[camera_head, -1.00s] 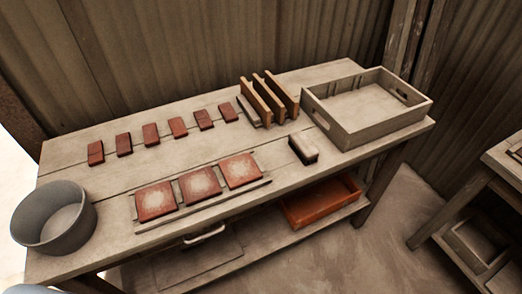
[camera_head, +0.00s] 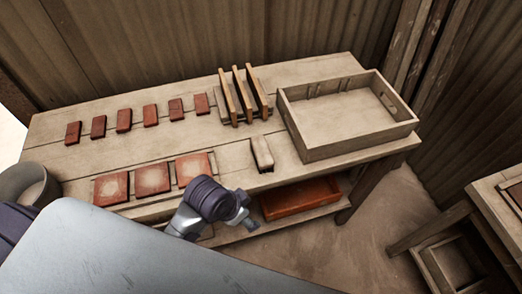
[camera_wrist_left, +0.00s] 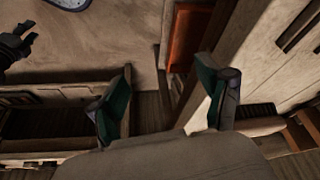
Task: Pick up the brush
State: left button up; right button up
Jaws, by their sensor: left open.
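The brush (camera_head: 262,154), a small pale wooden block with a dark side, lies on the workbench (camera_head: 330,165) near its front edge, between the red tiles and the wooden crate. It is not seen in the left wrist view. My left arm reaches in from the lower left of the head view, and its dark wrist joint is in front of the bench, below and left of the brush. My left gripper (camera_wrist_left: 163,85) shows in the left wrist view with its green-padded fingers wide apart and nothing between them. In the head view its fingers are not clear.
Three square tiles (camera_head: 152,179) lie left of the brush. Small red bricks (camera_head: 124,120) line the back. A slotted rack (camera_head: 243,97) and a crate (camera_head: 350,145) stand behind and right. A grey bucket (camera_head: 22,184) is at the left. An orange tray (camera_head: 300,199) sits on the lower shelf.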

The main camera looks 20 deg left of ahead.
pick_arm(q)
jog(key=w+d+r+m+h, duration=0.1)
jog(key=w+d+r+m, duration=0.2)
jog(key=w+d+m, duration=0.25)
notch_tip(320, 180, up, 14)
jog(key=m+g+y, duration=0.3)
jog(key=m, duration=1.3)
send_over(262, 149)
jog(key=shift+m, duration=0.25)
jog(key=f, duration=0.2)
jog(key=f+p, duration=0.1)
jog(key=f, duration=0.2)
jog(key=f+p, duration=0.1)
jog(key=f, duration=0.2)
jog(key=shift+s+d+f, duration=0.15)
jog(key=shift+s, duration=0.2)
jog(key=f, duration=0.1)
jog(key=f+p, duration=0.1)
jog(key=f, duration=0.2)
jog(key=shift+w+f+p, duration=0.3)
jog(key=shift+f+p, duration=0.1)
jog(key=shift+f, duration=0.3)
jog(key=c, duration=1.3)
pick_arm(e)
jog(key=r, duration=0.2)
jog(key=d+r, duration=0.1)
jog(key=shift+w+r, duration=0.35)
pick_arm(q)
jog(key=shift+r, duration=0.1)
